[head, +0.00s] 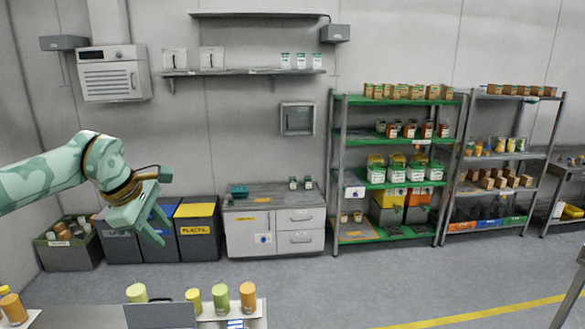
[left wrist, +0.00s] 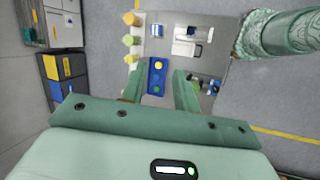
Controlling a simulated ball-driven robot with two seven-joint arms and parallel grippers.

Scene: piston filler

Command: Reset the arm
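My left gripper (head: 160,210) is raised at the left of the head view, above the bench and in front of the bins. In the left wrist view its two fingers (left wrist: 159,90) stand apart with nothing held between them. A blue panel with a yellow round part (left wrist: 158,66) shows beyond the fingers, apart from them. A green patterned arm part (left wrist: 285,32), likely mine, enters at the upper right of the left wrist view. My right gripper cannot be made out in either view.
Below is a metal bench (head: 85,318) with several green and orange cylinders (head: 220,298). Behind stand grey bins (head: 198,236), a white cabinet (head: 248,236) and stocked shelving (head: 385,142). The floor (head: 330,285) between bench and back wall is clear.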

